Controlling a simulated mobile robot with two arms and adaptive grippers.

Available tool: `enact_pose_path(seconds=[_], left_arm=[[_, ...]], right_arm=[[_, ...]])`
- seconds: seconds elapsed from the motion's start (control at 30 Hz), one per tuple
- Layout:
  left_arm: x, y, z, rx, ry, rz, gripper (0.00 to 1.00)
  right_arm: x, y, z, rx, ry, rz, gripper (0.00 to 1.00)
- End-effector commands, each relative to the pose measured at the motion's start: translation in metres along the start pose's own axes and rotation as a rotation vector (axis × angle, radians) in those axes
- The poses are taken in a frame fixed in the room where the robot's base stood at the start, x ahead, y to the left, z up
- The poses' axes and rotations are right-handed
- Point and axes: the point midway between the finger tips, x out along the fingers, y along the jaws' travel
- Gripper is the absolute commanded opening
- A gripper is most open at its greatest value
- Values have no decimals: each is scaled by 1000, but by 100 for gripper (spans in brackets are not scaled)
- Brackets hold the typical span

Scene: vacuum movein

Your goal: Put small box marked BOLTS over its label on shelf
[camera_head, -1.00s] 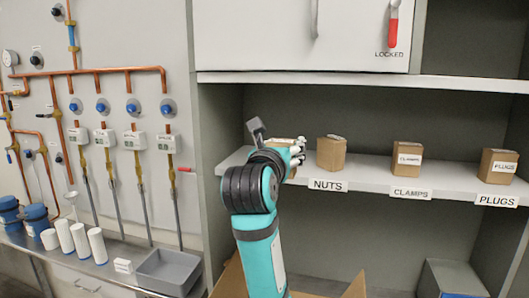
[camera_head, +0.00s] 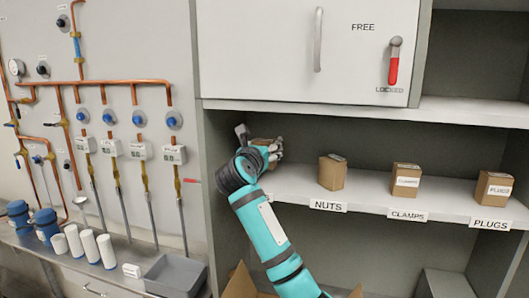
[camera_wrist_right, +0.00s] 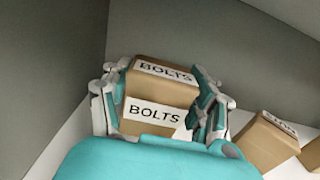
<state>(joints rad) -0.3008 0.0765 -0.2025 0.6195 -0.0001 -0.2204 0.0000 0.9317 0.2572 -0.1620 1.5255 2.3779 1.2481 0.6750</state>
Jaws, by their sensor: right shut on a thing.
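The small brown cardboard box marked BOLTS (camera_wrist_right: 160,90) sits between the fingers of my right gripper (camera_wrist_right: 160,110), which is shut on it. White BOLTS labels show on its top and front. In the head view my right gripper (camera_head: 274,152) is at the left end of the open shelf (camera_head: 400,200), and the box (camera_head: 261,142) is mostly hidden behind it. My arm covers the shelf edge there, so the shelf's BOLTS label is not visible. Whether the box touches the shelf cannot be told. My left gripper is not in view.
The NUTS box (camera_head: 332,172), CLAMPS box (camera_head: 406,180) and PLUGS box (camera_head: 493,187) stand to the right above their shelf labels. The left shelf wall (camera_head: 215,160) is close to my gripper. A white cabinet door (camera_head: 300,50) is above.

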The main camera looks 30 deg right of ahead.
Motion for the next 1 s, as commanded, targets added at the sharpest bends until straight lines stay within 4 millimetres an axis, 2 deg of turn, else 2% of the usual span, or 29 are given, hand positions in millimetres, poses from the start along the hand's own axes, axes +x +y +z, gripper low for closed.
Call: enact_pose_path(seconds=[0.03, 0.1, 0.23, 0.67, 0.7, 0.87, 1.0], left_arm=[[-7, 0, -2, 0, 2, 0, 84], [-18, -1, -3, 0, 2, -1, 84], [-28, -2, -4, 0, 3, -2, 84], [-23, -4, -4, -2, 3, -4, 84], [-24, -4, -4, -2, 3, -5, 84], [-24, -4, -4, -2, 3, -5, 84], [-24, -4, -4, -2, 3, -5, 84]], right_arm=[[6, 2, 3, -4, 0, -2, 19], [5, 1, -9, -9, 1, -3, 19], [4, 1, -27, -5, -1, -2, 19], [3, 2, -39, 1, -1, 0, 19], [4, 2, -39, 0, -1, 0, 62], [4, 2, -38, -1, 0, 0, 83], [4, 2, -38, -1, 0, -1, 84]])
